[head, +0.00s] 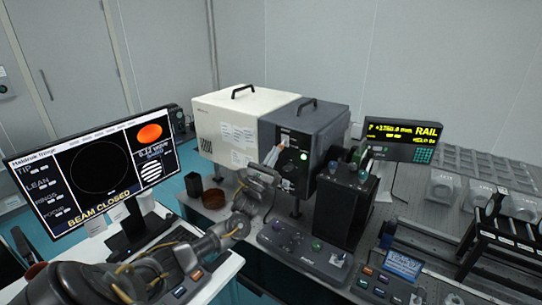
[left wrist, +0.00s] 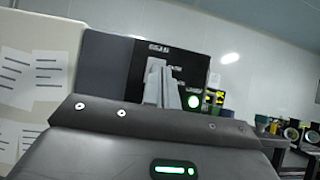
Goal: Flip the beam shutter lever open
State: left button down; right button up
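The dark grey shutter box (head: 328,115) stands behind the bench edge, joined to a white housing. Its black front panel (head: 295,150) carries small labels and lit indicators, and it also fills the middle of the left wrist view (left wrist: 190,66). My left gripper (head: 272,155) is at the left part of this panel; its pale fingers (left wrist: 160,84) stand close together in front of it in the left wrist view. The lever is not clearly distinguishable from the fingers, so contact or grip cannot be told. A green light (left wrist: 194,102) glows right of the fingers. My right gripper is not in view.
A monitor (head: 98,172) at left reads "BEAM CLOSED". The white housing (head: 237,124) adjoins the box. A black upright unit (head: 342,208) stands close on the right, with a control box (head: 305,250) in front. A rail display (head: 402,140) is farther right.

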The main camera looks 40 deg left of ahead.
pick_arm(q)
jog(key=shift+f, duration=0.15)
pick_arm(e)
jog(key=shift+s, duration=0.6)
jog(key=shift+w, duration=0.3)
pick_arm(q)
jog(key=shift+s+f, duration=0.1)
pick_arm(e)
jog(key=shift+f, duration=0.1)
